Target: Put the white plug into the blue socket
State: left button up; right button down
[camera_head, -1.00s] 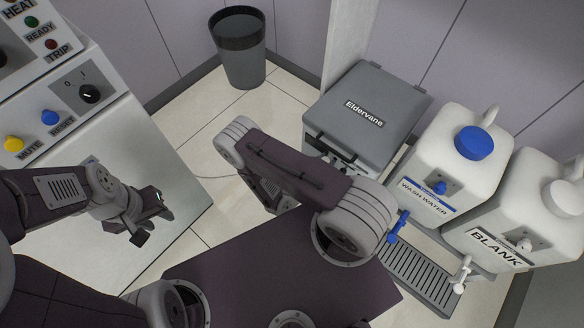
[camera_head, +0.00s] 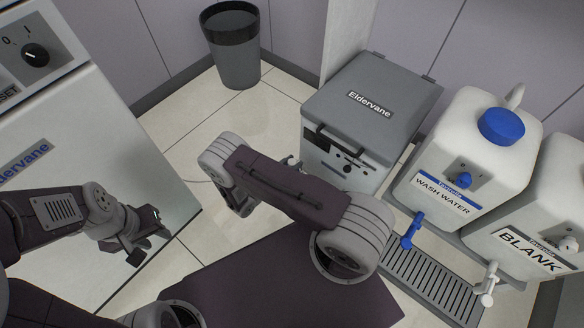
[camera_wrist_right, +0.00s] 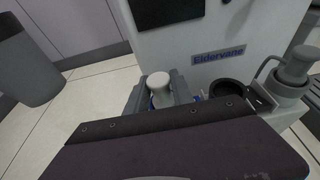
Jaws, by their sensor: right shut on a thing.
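In the right wrist view, a pale round-topped piece, which looks like the white plug (camera_wrist_right: 158,84), stands between the grey fingers of my right gripper (camera_wrist_right: 160,94). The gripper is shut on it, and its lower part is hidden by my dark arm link. A small bit of blue (camera_wrist_right: 203,97) shows just right of the fingers; I cannot tell whether it is the blue socket. In the head view my right gripper is mostly hidden behind my own arm. My left gripper (camera_head: 148,240) is open and empty in front of the white cabinet.
A grey-lidded Eldervane box (camera_head: 365,110) stands at centre right. A wash water canister (camera_head: 465,150) with blue cap and a BLANK canister (camera_head: 530,225) stand over a drip tray (camera_head: 430,280). A dark bin (camera_head: 233,50) is at the back. A black ring (camera_wrist_right: 227,88) is right of my right gripper.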

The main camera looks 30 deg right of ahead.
jog(key=shift+r, duration=0.15)
jog(key=shift+f, duration=0.4)
jog(key=c, duration=1.1)
grip_release()
